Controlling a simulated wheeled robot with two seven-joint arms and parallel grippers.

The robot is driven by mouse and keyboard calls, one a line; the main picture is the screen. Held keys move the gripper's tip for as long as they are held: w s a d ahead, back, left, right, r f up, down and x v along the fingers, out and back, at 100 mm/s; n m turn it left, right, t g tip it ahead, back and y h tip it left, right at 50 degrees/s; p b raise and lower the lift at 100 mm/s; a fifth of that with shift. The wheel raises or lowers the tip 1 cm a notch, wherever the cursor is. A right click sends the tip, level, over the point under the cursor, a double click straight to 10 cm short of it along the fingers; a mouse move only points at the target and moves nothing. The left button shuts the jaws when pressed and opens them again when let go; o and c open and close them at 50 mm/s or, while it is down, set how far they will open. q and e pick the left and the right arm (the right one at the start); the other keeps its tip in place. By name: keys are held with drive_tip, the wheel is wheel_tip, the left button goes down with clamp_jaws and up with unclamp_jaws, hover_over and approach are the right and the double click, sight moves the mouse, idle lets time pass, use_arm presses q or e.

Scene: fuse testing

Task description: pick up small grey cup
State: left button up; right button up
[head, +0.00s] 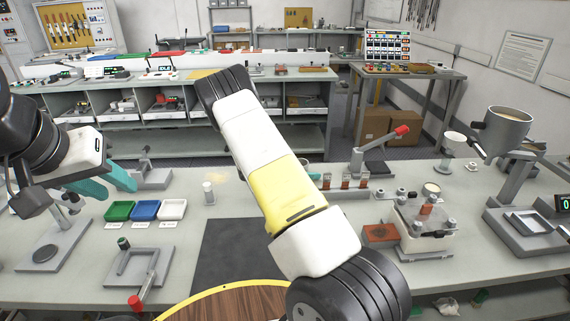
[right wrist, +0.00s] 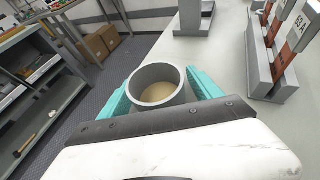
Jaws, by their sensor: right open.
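A small grey cup (right wrist: 157,92) with a tan inside stands between the two teal fingers of my right gripper (right wrist: 158,96) in the right wrist view. The fingers flank it on both sides; I cannot tell whether they touch it. My right gripper is open. In the head view my right arm hides this gripper and most of the area around the cup. My left gripper (head: 108,182) is over the left part of the bench, with its teal fingers apart and nothing between them.
Fuse holders (right wrist: 282,45) stand right of the cup. A larger grey cup (head: 507,128) sits on a stand at the right. Green, blue and white trays (head: 173,209), a dark mat (head: 228,262) and a clamp device (head: 430,225) lie on the bench. The bench's far edge is close to the cup.

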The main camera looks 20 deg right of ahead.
drive_tip(key=c, duration=1.6)
drive_tip(key=shift+r, duration=0.25)
